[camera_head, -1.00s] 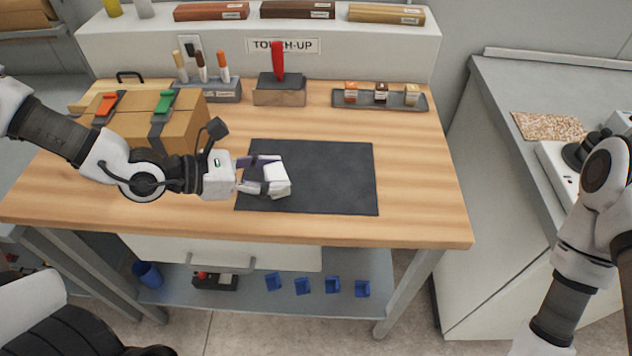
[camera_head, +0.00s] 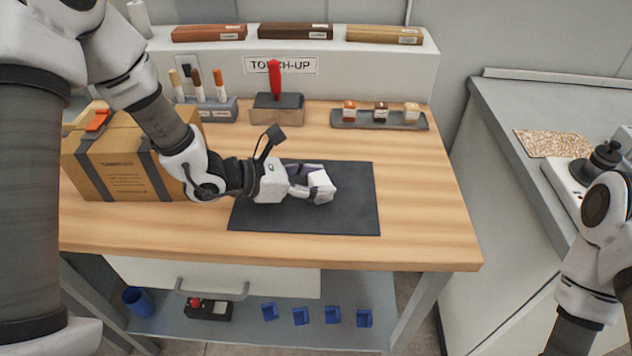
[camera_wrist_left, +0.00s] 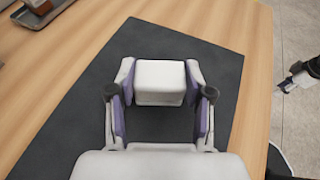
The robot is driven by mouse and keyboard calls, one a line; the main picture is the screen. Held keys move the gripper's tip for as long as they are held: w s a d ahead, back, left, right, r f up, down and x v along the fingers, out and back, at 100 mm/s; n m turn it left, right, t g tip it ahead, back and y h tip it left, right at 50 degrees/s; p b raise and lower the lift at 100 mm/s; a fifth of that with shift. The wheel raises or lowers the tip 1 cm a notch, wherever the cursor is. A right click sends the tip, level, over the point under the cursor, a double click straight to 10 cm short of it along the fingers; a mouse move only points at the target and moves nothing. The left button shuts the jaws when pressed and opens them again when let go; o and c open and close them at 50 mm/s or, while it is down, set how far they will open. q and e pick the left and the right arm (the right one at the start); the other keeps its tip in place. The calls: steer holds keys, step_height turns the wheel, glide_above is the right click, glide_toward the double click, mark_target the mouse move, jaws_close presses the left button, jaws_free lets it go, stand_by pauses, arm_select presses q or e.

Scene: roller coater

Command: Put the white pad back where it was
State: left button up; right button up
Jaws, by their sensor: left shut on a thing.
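The white pad (camera_wrist_left: 160,82) is a small white block between the two fingers of my left gripper (camera_wrist_left: 160,90) in the left wrist view. In the head view my left gripper (camera_head: 312,184) is shut on the pad (camera_head: 322,187) over the dark mat (camera_head: 350,215). I cannot tell whether the pad touches the mat. My right arm shows at the right edge of the head view, but its gripper is out of view.
A cardboard box (camera_head: 115,165) stands left on the wooden table (camera_head: 435,220). At the back are a marker holder (camera_head: 220,112), a block with a red-handled tool (camera_head: 277,108) and a tray of small jars (camera_head: 380,120). The table's right side is clear.

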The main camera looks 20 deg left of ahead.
arm_select(q)
steer(key=shift+s+f+b, duration=0.15)
steer(key=shift+f+b, duration=0.05)
steer(key=shift+b, duration=0.1)
steer(key=o, duration=1.2)
steer(key=shift+o, duration=0.2)
steer(key=shift+r+p, duration=0.4)
steer(key=shift+p, duration=0.05)
steer(key=p+v, duration=0.1)
steer(key=v, duration=0.9)
steer(key=shift+a+r+p, duration=0.25)
steer(key=shift+p, duration=0.1)
steer(key=shift+s+a, duration=0.5)
